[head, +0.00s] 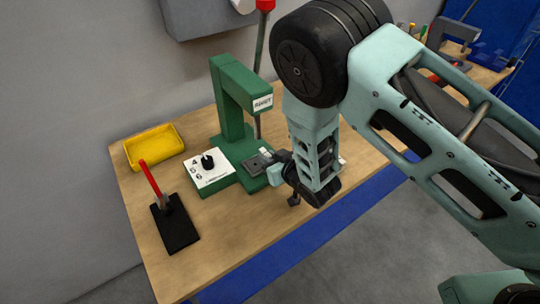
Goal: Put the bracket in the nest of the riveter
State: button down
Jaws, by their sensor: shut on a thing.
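The green riveter (228,97) stands on the wooden table, with its arm reaching over a dark nest plate (253,166) on its base. My gripper (277,161) is at the right edge of this nest, low over the base and below the riveter's head. It is shut on the bracket, which is mostly hidden by my wrist. A small pale piece (265,152) shows at the far edge of the nest; I cannot tell whether it is part of the bracket. Whether the bracket touches the nest cannot be seen.
A white panel with a black knob (208,161) is left of the nest. A yellow bin (153,147) and a black stand with a red lever (174,225) are further left. The table's front (240,245) is clear. My arm hides the table's right part.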

jog(key=shift+f, duration=0.15)
jog(key=c, duration=1.3)
grip_release()
jog(key=shift+c, duration=0.2)
